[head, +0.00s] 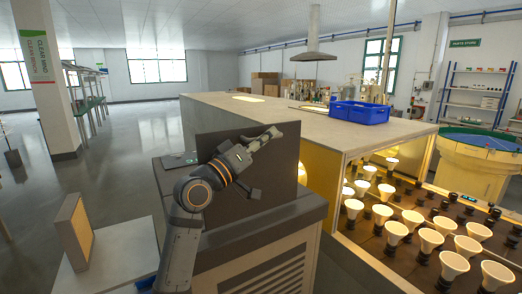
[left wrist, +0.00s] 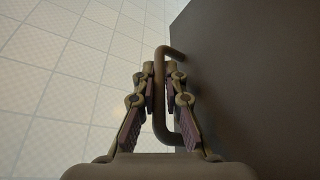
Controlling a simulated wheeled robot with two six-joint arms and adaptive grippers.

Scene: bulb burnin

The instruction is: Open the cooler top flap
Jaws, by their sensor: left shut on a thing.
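The cooler (head: 265,245) is a dark grey box with a vented front at the lower middle of the head view. Its dark brown top flap (head: 282,165) stands raised, roughly upright, over the cooler's top. My left gripper (head: 284,131) is near the flap's upper right edge. In the left wrist view, the left gripper (left wrist: 162,85) is shut on a bronze bar handle (left wrist: 160,112), with fingers on either side of it. The flap's dark face (left wrist: 255,75) fills the right of that view. My left arm hides part of the flap. My right gripper is not in view.
A large enclosure (head: 330,118) with rows of lit bulbs (head: 415,218) stands right of the cooler. A blue crate (head: 360,112) sits on its top. A low white surface (head: 125,250) with an upright tan-faced panel (head: 75,230) is at left.

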